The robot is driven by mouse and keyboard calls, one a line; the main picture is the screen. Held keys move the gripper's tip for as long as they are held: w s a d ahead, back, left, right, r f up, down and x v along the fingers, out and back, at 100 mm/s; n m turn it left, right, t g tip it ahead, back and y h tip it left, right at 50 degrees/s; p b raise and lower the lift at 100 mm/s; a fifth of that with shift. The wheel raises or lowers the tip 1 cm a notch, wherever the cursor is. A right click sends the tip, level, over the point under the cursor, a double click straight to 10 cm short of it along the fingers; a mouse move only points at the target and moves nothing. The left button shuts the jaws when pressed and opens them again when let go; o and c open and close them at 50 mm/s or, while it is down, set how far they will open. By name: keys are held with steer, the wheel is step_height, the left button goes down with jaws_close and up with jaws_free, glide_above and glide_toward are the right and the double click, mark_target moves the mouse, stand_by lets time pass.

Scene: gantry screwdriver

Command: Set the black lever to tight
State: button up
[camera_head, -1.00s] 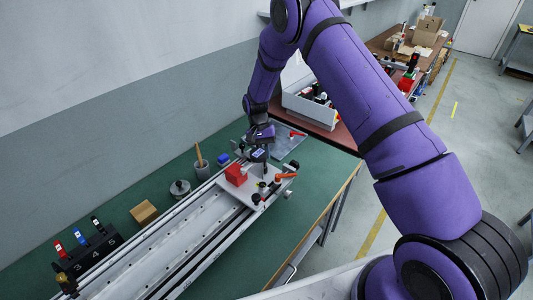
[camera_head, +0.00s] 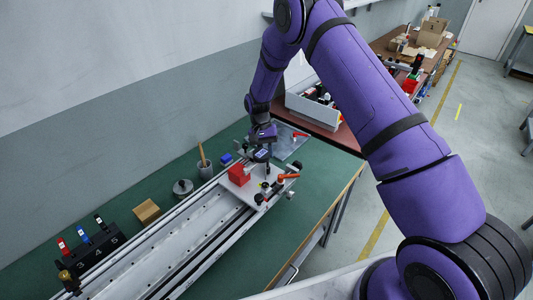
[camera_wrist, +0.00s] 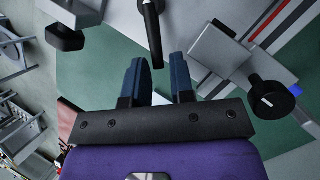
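The black lever (camera_wrist: 152,28) shows at the top centre of the wrist view, its rounded end pointing toward my gripper. In the head view my gripper (camera_head: 263,158) is over the carriage plate (camera_head: 250,190), beside the red block (camera_head: 239,174). The lever is small and partly hidden by my gripper there, so its setting cannot be read.
A black knob (camera_wrist: 268,96) sits to the right of the fingers, another (camera_wrist: 66,38) to the left. Orange-handled clamps (camera_head: 288,177) are on the plate's right side. The rail (camera_head: 200,240) runs toward the lower left. A cup (camera_head: 204,170) and wooden block (camera_head: 146,212) stand behind it.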

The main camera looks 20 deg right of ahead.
steer(key=v, duration=1)
steer(key=shift+r, duration=0.3)
steer(key=shift+w, duration=0.1)
steer(key=s+d+r+n+t, duration=0.1)
steer(key=s+d+r+t, duration=0.1)
steer(key=s+r, duration=0.5)
steer(key=s+d+r+t, duration=0.1)
steer(key=s+d+r, duration=0.15)
steer(key=r, duration=0.95)
steer(key=s+d+r+n+t, duration=0.1)
steer(key=s+d+r+t, duration=0.1)
steer(key=s+r, duration=0.55)
steer(key=s+d+r+t, duration=0.1)
steer(key=s+r, duration=0.1)
steer(key=s, duration=0.6)
steer(key=s+d+r+n+t, duration=0.1)
steer(key=s+r+t, duration=0.1)
steer(key=s, duration=0.7)
steer(key=s+d+r+t, duration=0.1)
steer(key=s+r+t, duration=0.1)
steer(key=s, duration=0.7)
steer(key=shift+s+d+r+n+y, duration=0.15)
steer(key=shift+d+r+n+y, duration=0.2)
steer(key=shift+r, duration=0.25)
